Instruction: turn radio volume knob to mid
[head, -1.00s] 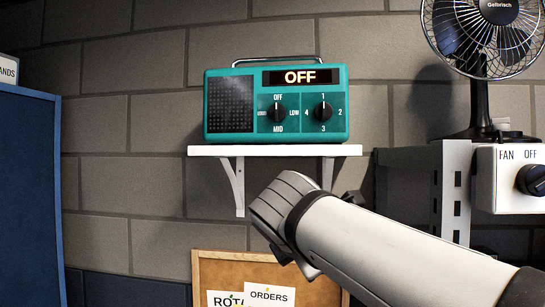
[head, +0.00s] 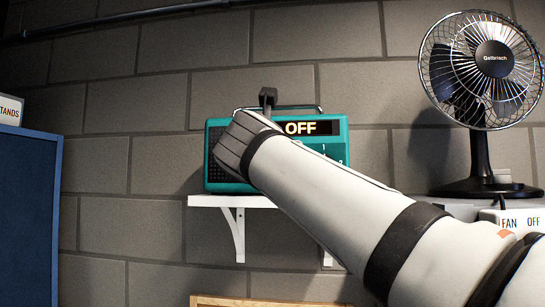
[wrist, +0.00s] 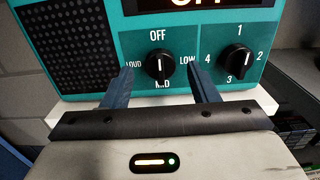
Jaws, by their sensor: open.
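A teal radio (head: 215,182) stands on a white wall shelf (head: 239,201), and its display (head: 308,128) reads OFF. In the head view my arm covers the volume knob. In the wrist view the black volume knob (wrist: 159,66) shows, with OFF above, LOW at right, MID below and LOUD at left; its white mark points up toward OFF. A second knob (wrist: 239,61) numbered 1 to 4 sits to its right. My gripper (wrist: 160,84) is open, its two blue fingers on either side of the volume knob in this view. Whether they touch it cannot be told.
A desk fan (head: 493,100) stands to the right of the radio, with a fan switch box (head: 515,220) below it. A blue board (head: 28,220) is at the left. A corkboard's top edge (head: 240,301) shows below the shelf.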

